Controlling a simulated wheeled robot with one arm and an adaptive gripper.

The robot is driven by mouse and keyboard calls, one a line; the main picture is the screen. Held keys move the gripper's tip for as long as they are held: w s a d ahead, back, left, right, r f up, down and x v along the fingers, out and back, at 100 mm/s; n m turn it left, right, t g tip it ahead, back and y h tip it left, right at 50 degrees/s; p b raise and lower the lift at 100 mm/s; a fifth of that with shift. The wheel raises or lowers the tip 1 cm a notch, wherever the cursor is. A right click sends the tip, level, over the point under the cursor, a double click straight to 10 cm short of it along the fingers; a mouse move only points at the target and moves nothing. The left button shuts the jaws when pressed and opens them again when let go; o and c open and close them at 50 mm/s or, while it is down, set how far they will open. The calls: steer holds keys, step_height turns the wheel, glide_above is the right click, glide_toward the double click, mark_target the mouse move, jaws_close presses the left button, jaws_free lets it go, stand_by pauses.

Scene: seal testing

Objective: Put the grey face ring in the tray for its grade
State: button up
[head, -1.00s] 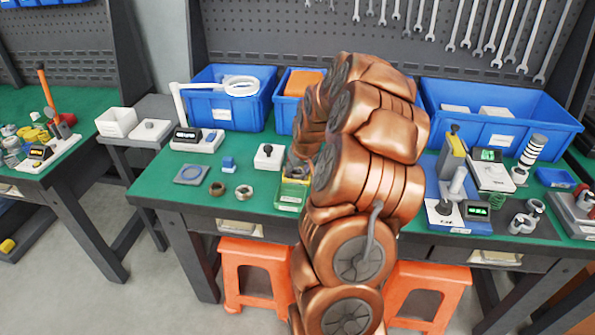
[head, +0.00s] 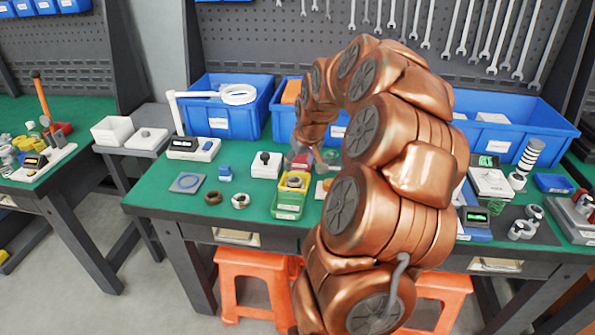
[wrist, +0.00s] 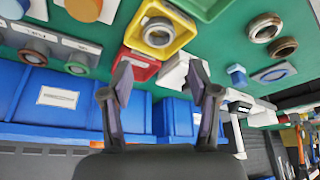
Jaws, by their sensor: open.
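A grey ring (wrist: 157,32), which looks like the face ring, lies inside the yellow tray (wrist: 134,38) in the wrist view. The head view shows the yellow tray (head: 283,188) with the grey ring (head: 294,181) in it. A green tray (head: 288,213) stands in front of it and a red tray (wrist: 140,66) behind it. My gripper (wrist: 162,82) is open and empty in the wrist view, apart from the yellow tray, with its fingertips towards the red tray. In the head view my gripper is small and partly hidden among the things behind the trays.
A silver ring (head: 240,200) and a brown ring (head: 213,197) lie on the green mat left of the trays. A white block with a dark knob (head: 265,165) stands close to the trays. Blue bins (head: 228,105) line the back. Mat space at the front left is clear.

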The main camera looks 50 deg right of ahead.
steer(key=shift+v, duration=1.3)
steer(key=s+a+r+n+g+y, duration=0.1)
steer(key=s+a+n+g+y, duration=0.2)
steer(key=a, duration=1.8)
steer(key=s+a+f+g, duration=0.1)
steer(key=s+a, duration=0.6)
steer(key=s, duration=0.4)
steer(key=s+a+f+n+g+h, duration=0.1)
steer(key=s+a+f+g, duration=0.1)
steer(key=s+a, duration=0.5)
steer(key=s, duration=0.4)
steer(key=shift+s+a, duration=0.2)
